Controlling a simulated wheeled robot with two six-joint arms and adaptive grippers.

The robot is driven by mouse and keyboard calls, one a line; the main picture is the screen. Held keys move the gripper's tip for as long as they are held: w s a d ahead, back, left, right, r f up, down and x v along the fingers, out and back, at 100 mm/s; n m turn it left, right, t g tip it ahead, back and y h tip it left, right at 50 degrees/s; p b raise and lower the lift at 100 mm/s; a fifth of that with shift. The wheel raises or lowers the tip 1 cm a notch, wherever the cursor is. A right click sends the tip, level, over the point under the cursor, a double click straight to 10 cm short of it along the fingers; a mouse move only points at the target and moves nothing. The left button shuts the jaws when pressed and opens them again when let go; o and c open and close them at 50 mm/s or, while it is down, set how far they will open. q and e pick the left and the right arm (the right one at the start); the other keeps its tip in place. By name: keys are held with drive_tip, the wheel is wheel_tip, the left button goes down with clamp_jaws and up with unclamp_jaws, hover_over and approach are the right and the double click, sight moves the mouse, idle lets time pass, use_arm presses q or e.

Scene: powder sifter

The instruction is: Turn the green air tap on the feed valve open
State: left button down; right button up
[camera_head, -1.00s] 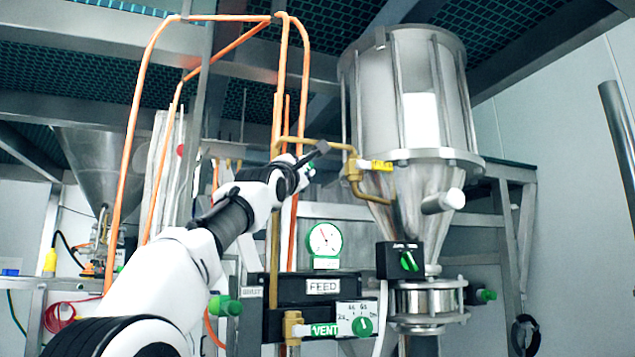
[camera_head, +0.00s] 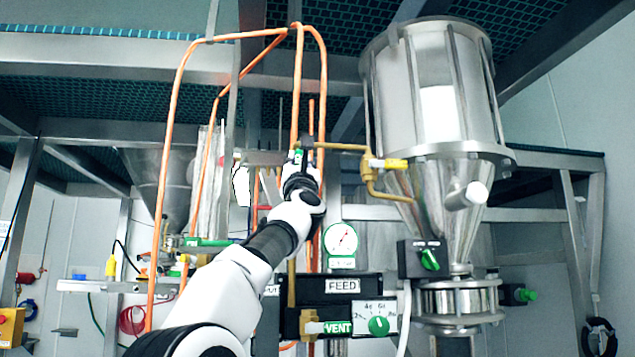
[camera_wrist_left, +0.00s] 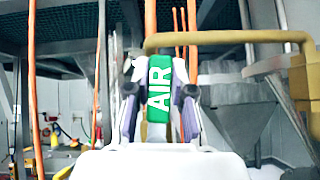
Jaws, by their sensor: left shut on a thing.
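The green air tap (camera_wrist_left: 160,95), lettered AIR in white, fills the gap between the fingers of my left gripper (camera_wrist_left: 160,108) in the left wrist view. Its lettering runs up and down there. The fingers are shut on the tap from both sides. In the head view my left gripper (camera_head: 304,151) is at the brass pipe (camera_head: 343,147), and my wrist hides most of the tap. The feed valve's black box (camera_head: 327,288), labelled FEED, sits below with a round green-rimmed gauge (camera_head: 341,239) above it. My right gripper is not in view.
Orange hoses (camera_head: 176,130) rise around my left arm. A green VENT tap (camera_head: 336,327) and a black switch box (camera_head: 422,259) are lower down.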

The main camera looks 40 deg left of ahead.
use_arm(q)
drive_tip(key=shift+w+f+n, duration=0.15)
drive_tip(key=shift+w+n, duration=0.15)
drive_tip(key=shift+n, duration=0.1)
drive_tip(key=shift+s+a+n+g+y, duration=0.4)
drive_tip(key=shift+s+n+g+y, duration=0.2)
drive_tip(key=shift+n+y, duration=0.15)
drive_tip(key=shift+w+d+n, duration=0.1)
drive_tip(key=shift+n, duration=0.15)
drive_tip(key=c, duration=1)
unclamp_jaws()
drive_tip(key=v, duration=0.7)
drive_tip(key=shift+d+f, duration=0.15)
drive_tip(key=shift+f, duration=0.05)
